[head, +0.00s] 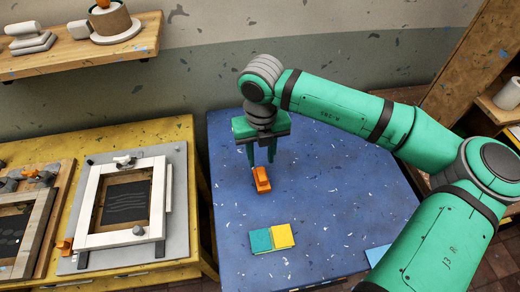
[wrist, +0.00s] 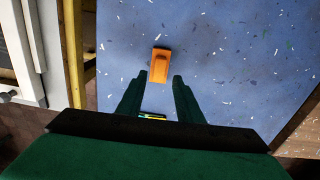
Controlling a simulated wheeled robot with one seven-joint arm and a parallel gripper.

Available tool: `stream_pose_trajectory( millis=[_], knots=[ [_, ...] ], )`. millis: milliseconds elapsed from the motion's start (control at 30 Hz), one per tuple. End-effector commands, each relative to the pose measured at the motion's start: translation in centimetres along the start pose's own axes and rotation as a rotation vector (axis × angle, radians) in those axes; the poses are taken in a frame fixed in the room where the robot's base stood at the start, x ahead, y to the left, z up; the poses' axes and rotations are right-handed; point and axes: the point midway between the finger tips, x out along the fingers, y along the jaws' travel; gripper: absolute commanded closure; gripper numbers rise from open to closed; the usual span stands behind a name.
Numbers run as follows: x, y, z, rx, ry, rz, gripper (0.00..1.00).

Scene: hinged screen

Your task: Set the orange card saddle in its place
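The orange card saddle (head: 261,180) lies on the blue table, a small block with a raised part on top. It also shows in the wrist view (wrist: 160,62), just beyond the fingertips and roughly in line with the gap. My gripper (head: 261,163) is open and empty, pointing down by the saddle; its two green fingers also show in the wrist view (wrist: 160,75). I see no contact with the saddle, but the height between them is hard to judge. A white hinged screen frame (head: 168,190) with a dark panel lies on a grey board on the yellow table.
A teal card (head: 261,240) and a yellow card (head: 282,236) lie on the blue table (head: 340,210), which is otherwise mostly clear. Another small orange block (head: 65,246) sits beside the grey board. A second wooden frame (head: 40,232) is at far left. A wooden shelf (head: 60,60) hangs behind.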

Motion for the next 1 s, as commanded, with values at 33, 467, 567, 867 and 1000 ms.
stream_pose_trajectory(
  millis=[33,467,567,867,1000],
  knots=[
    [0.4,-0.1,-0.1,0.002,0.001,0.001,0.67],
    [5.2,0.2,0.0,-0.003,0.001,0.002,0.67],
    [6.6,0.2,0.0,-0.004,0.002,0.003,0.67],
    [7.3,0.2,0.0,-0.004,0.0,0.001,1.0],
    [7.2,0.2,0.0,-0.004,-0.001,0.0,1.0]
  ],
)
